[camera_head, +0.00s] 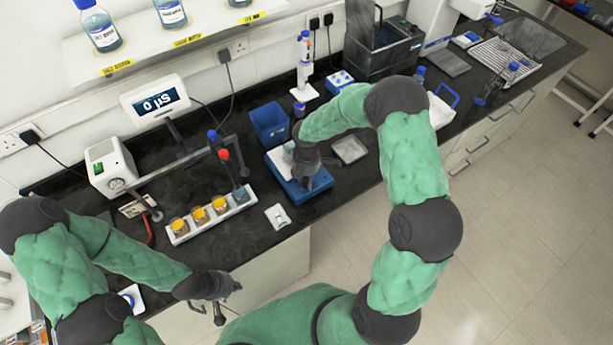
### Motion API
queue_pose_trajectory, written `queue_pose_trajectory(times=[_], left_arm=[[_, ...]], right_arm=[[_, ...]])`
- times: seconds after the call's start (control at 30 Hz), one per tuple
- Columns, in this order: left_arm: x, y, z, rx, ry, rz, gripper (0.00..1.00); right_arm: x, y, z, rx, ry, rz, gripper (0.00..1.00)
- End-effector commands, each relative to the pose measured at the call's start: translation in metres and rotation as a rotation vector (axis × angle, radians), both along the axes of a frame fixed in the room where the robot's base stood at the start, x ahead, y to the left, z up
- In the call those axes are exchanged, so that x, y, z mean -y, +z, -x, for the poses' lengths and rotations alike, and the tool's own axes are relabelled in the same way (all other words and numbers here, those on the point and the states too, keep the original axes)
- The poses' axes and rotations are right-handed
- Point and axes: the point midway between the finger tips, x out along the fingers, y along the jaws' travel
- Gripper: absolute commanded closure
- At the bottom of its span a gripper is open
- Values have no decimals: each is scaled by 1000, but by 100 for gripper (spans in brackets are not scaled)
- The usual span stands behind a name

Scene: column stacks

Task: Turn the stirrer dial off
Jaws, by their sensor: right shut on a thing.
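The stirrer (318,186) is a blue, flat-bodied device with a pale top plate, standing on the black bench near its front edge. My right gripper (304,184) reaches down over the stirrer's front part and is shut there. The dial is hidden behind the gripper, so its setting cannot be read. My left gripper (230,302) is open and empty, in front of the bench at the lower left, away from the stirrer.
A white rack (181,239) with several orange-topped jars stands to the left. A small white item (279,216) lies near the bench edge.

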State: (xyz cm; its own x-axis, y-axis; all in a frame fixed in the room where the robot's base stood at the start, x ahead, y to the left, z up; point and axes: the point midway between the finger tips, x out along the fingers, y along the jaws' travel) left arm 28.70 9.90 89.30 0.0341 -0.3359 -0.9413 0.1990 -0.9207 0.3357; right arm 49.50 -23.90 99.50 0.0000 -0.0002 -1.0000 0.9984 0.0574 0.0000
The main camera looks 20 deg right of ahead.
Motion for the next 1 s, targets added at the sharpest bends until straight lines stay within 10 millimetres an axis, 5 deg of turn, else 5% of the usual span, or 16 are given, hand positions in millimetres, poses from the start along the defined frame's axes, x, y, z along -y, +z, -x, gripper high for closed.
queue_pose_trajectory(times=[0.77,0.8,1.0], left_arm=[[0,5,0,0,0,0,100],[0,5,0,0,0,0,100],[0,5,0,0,0,0,100]], right_arm=[[0,-1,0,0,99,0,100],[0,-1,0,0,99,0,60],[0,0,0,0,98,0,60]])
